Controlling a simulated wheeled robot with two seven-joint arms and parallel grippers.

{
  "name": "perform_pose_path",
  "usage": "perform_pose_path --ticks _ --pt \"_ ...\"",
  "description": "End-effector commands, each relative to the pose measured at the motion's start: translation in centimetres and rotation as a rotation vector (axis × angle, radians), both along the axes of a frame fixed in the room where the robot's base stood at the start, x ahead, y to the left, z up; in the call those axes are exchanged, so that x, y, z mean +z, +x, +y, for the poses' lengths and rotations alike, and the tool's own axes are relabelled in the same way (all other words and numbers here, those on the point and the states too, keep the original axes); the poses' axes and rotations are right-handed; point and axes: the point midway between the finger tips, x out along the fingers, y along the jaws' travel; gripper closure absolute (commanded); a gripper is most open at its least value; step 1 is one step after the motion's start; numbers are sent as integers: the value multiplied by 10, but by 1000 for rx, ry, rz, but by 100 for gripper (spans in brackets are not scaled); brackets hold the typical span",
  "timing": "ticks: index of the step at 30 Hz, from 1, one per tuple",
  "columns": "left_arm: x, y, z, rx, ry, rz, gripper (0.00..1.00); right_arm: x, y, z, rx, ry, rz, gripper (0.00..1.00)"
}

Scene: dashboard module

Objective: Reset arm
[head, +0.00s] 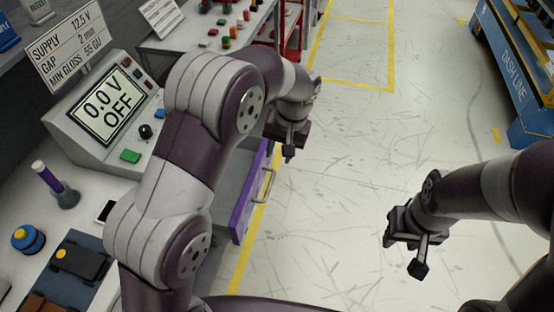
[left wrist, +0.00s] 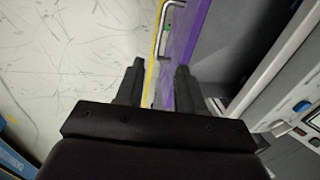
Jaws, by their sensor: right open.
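My left arm crosses the middle of the head view, in front of the workbench. My left gripper (head: 289,145) hangs over the edge of the purple-fronted drawer area. In the left wrist view, its two dark fingers (left wrist: 160,75) stand apart with nothing held between them. My right gripper (head: 405,245) is open and empty over the bare floor at the right, well away from the bench. Its fingers are small and partly hidden by its own body.
A purple panel (head: 246,205) with a metal handle (head: 268,184) stands out from the bench front. A power supply (head: 105,115) reads "0.0 V OFF". A blue cart (head: 515,80) stands right; the floor between is clear.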

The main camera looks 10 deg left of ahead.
Motion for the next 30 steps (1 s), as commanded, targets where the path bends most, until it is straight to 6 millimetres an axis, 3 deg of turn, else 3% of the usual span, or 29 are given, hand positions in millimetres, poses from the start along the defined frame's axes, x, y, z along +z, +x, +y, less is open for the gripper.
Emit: perform_pose_path --ticks 16,18,20,27,30 --pt "-4 4 -4 -58 -23 -17 62 0 0 0 0 0 0 57" --pt "-20 -17 -5 -118 -54 6 62 0 0 0 0 0 0 57" --pt "-20 -41 3 -147 -88 8 62 4 0 0 0 0 0 57" --pt "12 -156 64 -80 -184 -52 62 23 0 0 0 0 0 57" --pt "26 -189 81 -5 -192 -75 62 29 0 0 0 0 0 57"
